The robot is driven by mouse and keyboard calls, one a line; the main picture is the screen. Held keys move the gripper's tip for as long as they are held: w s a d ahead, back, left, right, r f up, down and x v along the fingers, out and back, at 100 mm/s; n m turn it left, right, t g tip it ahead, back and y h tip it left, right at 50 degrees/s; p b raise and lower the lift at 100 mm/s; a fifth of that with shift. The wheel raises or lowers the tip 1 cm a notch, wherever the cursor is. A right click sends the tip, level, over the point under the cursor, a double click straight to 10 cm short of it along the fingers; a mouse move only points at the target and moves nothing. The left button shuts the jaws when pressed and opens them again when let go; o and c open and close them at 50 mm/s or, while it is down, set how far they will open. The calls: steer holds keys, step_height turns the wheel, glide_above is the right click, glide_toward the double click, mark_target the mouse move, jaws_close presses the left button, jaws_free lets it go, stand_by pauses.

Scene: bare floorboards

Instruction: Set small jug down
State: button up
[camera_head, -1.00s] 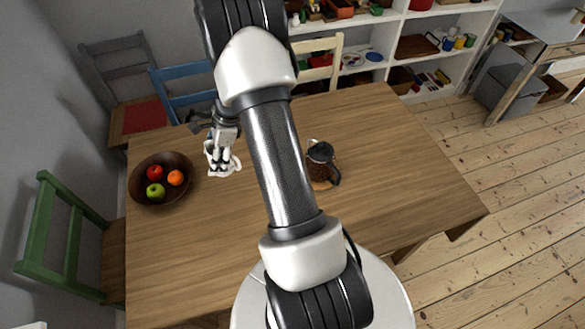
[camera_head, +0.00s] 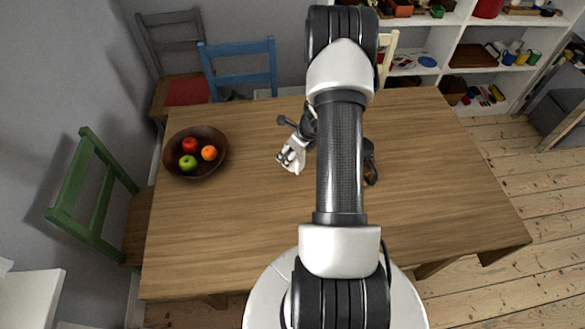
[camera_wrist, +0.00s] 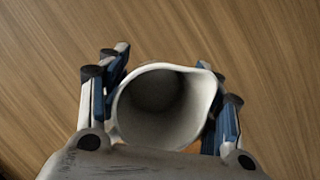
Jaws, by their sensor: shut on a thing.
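The small jug (camera_wrist: 165,105) is white with a pouring lip. In the wrist view I look down into its open mouth, and it appears empty. My gripper (camera_wrist: 165,80) is shut on it, with a finger on each side. In the head view my gripper (camera_head: 291,156) is over the wooden table (camera_head: 240,220), to the right of the fruit bowl, and the white jug is hard to tell apart from it. Whether the jug's base touches the table cannot be told.
A dark wooden bowl (camera_head: 172,163) with fruit stands at the table's left. A dark pot with a handle (camera_head: 369,163) stands just right of my arm, partly hidden by it. Chairs surround the table. The table's front left is clear.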

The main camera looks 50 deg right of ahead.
mark_target(292, 164)
steer(key=shift+f+b, duration=1.15)
steer(key=shift+f, duration=1.95)
steer(key=shift+f, duration=0.25)
steer(key=o, duration=1.2)
steer(key=shift+r, duration=0.1)
